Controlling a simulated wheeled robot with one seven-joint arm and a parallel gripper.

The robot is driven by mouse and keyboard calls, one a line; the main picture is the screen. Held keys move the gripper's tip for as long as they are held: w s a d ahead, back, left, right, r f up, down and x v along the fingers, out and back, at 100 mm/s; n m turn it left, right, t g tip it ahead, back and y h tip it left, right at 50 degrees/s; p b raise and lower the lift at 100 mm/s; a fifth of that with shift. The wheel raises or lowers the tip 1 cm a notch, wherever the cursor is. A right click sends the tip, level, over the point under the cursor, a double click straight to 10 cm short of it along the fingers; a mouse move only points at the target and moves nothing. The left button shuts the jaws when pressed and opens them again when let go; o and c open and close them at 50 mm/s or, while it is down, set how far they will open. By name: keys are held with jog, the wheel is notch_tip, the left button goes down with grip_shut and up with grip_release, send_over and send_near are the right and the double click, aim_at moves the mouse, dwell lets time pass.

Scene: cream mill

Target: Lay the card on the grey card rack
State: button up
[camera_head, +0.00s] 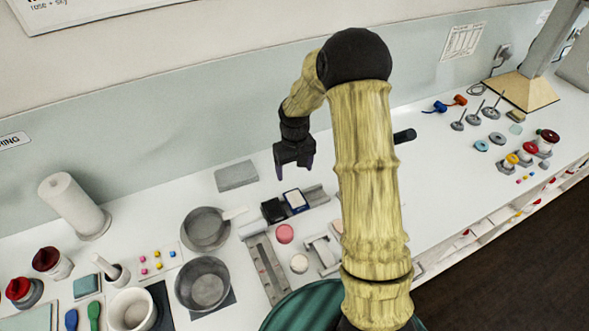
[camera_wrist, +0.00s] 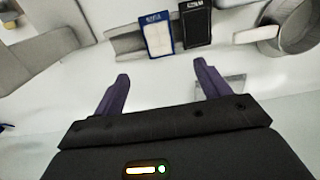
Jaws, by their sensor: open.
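A white card with a blue border (camera_head: 296,199) and a black card (camera_head: 273,210) sit side by side on or against the long grey card rack (camera_head: 317,195). In the wrist view the blue-bordered card (camera_wrist: 158,36), the black card (camera_wrist: 197,27) and part of the rack (camera_wrist: 126,43) lie beyond my fingertips. I cannot tell which card the task names. My gripper (camera_head: 295,165) is above the counter, behind the cards. Its two purple fingers (camera_wrist: 160,78) are apart with nothing between them.
A grey slab (camera_head: 236,176) lies left of my gripper. Two grey pans (camera_head: 205,229) (camera_head: 203,284) stand left of the rack. A pink disc (camera_head: 284,233) and a pale disc (camera_head: 299,263) are in front. A paper roll (camera_head: 74,206) stands far left. The counter right of my arm has free room.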

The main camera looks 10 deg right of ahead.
jog(key=shift+r, duration=0.1)
dwell(0.4)
jog(key=s+r+m+t, duration=0.1)
jog(key=s+r, duration=0.5)
jog(key=s, duration=0.4)
jog(key=s+r+m+t, duration=0.1)
jog(key=s+r, duration=0.5)
jog(key=s, duration=0.4)
jog(key=shift+s+t, duration=0.25)
jog(key=shift+t, duration=0.05)
jog(key=shift+d, duration=0.1)
jog(key=b+x, duration=0.2)
jog(key=shift+s+f+b, duration=0.2)
jog(key=shift+f+b, duration=0.15)
jog(key=shift+f, duration=0.05)
